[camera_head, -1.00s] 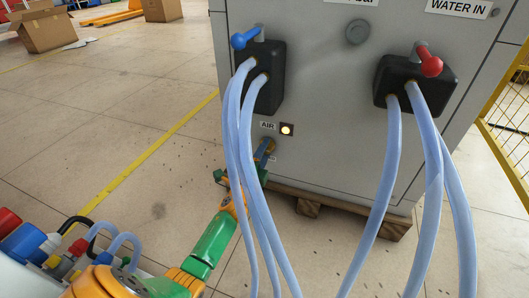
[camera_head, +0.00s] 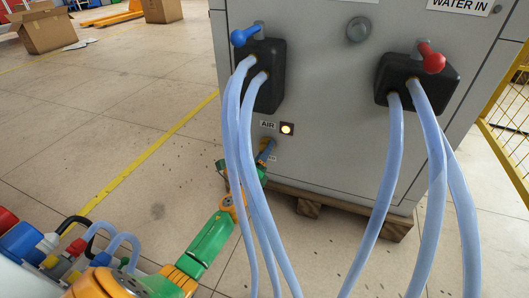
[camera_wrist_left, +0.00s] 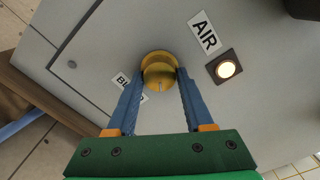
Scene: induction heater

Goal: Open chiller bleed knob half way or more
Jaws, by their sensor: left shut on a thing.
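The bleed knob (camera_wrist_left: 158,68) is a round yellow knob on the grey cabinet front, seen in the left wrist view. A white label beginning with BL (camera_wrist_left: 121,82) sits beside it, partly hidden by a finger. My left gripper (camera_wrist_left: 160,78) has its two blue fingers on opposite sides of the knob and is shut on it. In the head view my left gripper (camera_head: 266,152) is at the cabinet's lower left, below the AIR label, partly behind hoses. The knob is hidden there. How far it is turned cannot be told. My right gripper is not in view.
A lit indicator (camera_head: 287,128) sits beside the AIR label (camera_head: 267,124). Pale blue hoses (camera_head: 258,200) hang from a black block close to my left arm. More hoses (camera_head: 390,180) hang at the right. The cabinet stands on a wooden pallet (camera_head: 345,217). Open floor lies left.

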